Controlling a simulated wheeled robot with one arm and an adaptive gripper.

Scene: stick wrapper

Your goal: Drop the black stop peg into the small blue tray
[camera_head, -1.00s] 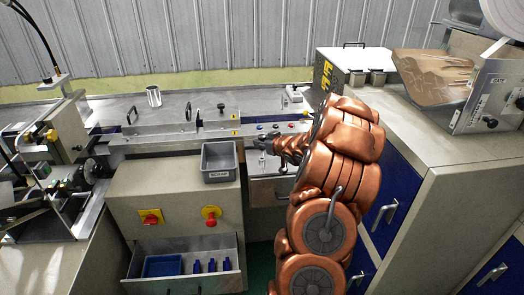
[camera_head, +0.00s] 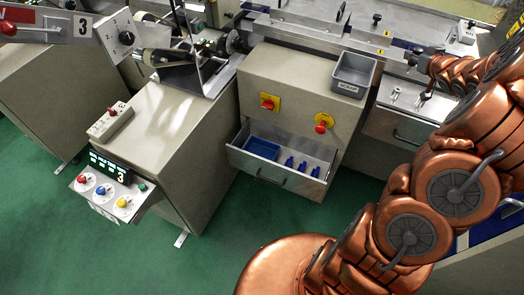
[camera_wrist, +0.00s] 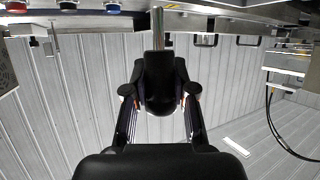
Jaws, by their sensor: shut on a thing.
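The small blue tray (camera_head: 262,148) lies in the left part of an open drawer (camera_head: 305,187), below the machine's front panel. My gripper (camera_head: 412,58) is above and to the right of it, over the machine's rail just right of the grey bin. The blue tray is not in the wrist view.
A grey labelled bin (camera_head: 352,75) sits on the machine's ledge. A red stop knob (camera_head: 320,128) sticks out above the drawer. A control box (camera_head: 110,185) is at left. Green floor is open in front.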

